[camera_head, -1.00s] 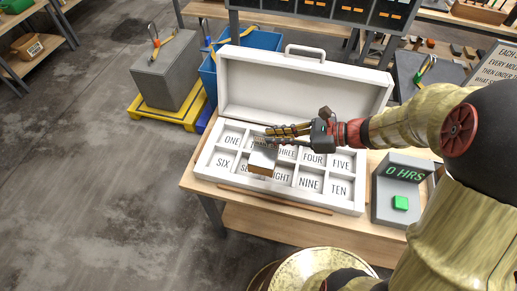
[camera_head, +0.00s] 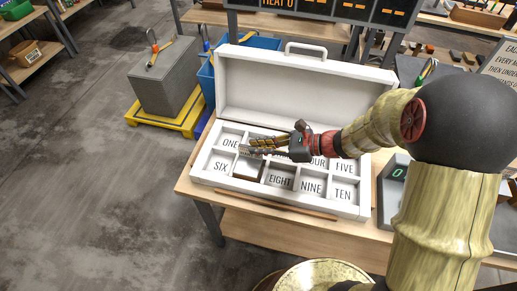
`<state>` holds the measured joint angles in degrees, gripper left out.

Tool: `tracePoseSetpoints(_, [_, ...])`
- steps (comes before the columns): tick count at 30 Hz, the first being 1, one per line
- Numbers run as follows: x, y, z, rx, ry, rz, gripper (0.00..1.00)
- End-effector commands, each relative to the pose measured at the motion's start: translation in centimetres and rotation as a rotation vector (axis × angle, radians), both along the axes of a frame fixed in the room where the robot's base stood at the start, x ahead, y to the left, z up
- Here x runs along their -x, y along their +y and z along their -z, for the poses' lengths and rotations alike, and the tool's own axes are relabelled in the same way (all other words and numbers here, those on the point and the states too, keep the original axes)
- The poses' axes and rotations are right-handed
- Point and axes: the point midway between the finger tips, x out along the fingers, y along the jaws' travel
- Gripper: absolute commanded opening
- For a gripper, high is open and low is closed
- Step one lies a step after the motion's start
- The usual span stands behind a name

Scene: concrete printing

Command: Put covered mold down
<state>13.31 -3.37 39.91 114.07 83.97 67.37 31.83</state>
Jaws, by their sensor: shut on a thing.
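The covered mold (camera_head: 248,168), a small block with a pale top and a brown side, is low at the lower-row compartment between SIX and EIGHT. I cannot tell whether it touches the compartment floor. My gripper (camera_head: 246,151) is shut on it from the upper right, and its fingers hide part of the mold. The white box (camera_head: 281,199) has its lid (camera_head: 305,85) open behind it. Its compartments carry number words; ONE, FOUR, FIVE, SIX, EIGHT, NINE and TEN show at least in part. My gripper and wrist cover the labels in the upper middle.
A wooden strip (camera_head: 277,206) lies along the bench (camera_head: 290,216) in front of the box. A grey display unit (camera_head: 389,188) stands to the right, partly behind my arm. A blue bin (camera_head: 207,88) and a grey block (camera_head: 165,80) on a yellow pallet stand to the left.

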Motion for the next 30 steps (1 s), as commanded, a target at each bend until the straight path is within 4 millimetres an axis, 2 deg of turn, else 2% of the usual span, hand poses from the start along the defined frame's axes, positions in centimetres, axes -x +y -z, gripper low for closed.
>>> tracePoseSetpoints(8, [-0.06,-0.01,0.03,-0.001,-0.002,0.001,0.00])
tracePoseSetpoints(9, [-0.01,-0.01,0.13,0.000,0.000,0.000,0.10])
tracePoseSetpoints(18, [0.00,-0.02,0.09,0.000,0.000,0.000,0.27])
tracePoseSetpoints(30, [0.07,-0.38,-0.42,0.000,-0.001,0.002,0.27])
